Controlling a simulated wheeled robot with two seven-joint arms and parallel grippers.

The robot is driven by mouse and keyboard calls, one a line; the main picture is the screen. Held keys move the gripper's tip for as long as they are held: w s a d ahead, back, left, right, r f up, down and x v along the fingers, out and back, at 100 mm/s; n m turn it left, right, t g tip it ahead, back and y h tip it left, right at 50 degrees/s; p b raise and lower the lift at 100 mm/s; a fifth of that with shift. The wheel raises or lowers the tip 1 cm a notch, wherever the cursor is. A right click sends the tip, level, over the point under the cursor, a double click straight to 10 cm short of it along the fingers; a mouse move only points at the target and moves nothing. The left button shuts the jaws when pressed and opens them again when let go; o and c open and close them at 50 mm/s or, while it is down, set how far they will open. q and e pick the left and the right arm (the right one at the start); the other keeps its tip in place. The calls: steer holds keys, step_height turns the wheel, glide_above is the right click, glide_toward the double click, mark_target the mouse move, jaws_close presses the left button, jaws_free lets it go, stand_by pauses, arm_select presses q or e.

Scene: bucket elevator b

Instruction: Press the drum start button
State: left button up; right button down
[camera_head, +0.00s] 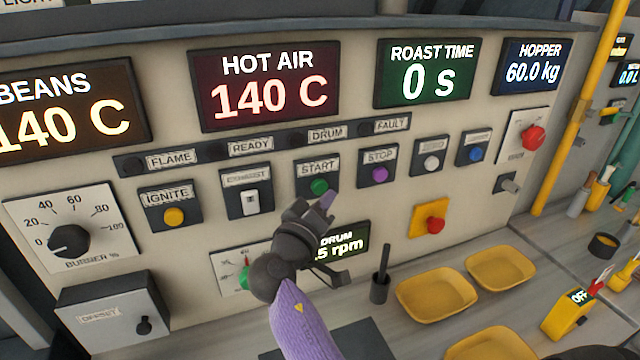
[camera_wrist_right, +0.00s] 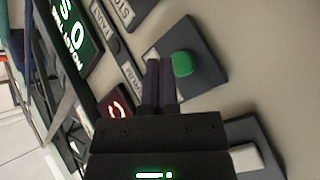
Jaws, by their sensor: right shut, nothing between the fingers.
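The green START button (camera_head: 319,186) sits on a dark square plate on the panel, under the START label and left of the purple STOP button (camera_head: 380,174). My right gripper (camera_head: 327,201) is shut and empty, its fingertips just below and right of the green button in the head view. In the right wrist view, the shut fingers (camera_wrist_right: 160,72) lie right beside the green button (camera_wrist_right: 183,63), overlapping its plate. I cannot tell whether they touch the button. My left gripper is not in view.
A white switch (camera_head: 250,201) is left of the START plate. A drum rpm display (camera_head: 345,240) is partly hidden behind my right gripper. A red button (camera_head: 435,225) on a yellow plate is to the right. Yellow trays (camera_head: 436,295) and a dark cup (camera_head: 380,289) stand on the counter below.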

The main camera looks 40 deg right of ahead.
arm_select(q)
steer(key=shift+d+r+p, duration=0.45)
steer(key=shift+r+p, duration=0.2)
arm_select(e)
steer(key=s, duration=0.2)
steer(key=s+a, duration=0.1)
steer(key=s, duration=0.2)
steer(key=shift+s+a, duration=0.35)
steer(key=shift+a, duration=0.05)
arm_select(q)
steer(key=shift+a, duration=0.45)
arm_select(e)
steer(key=shift+f, duration=0.1)
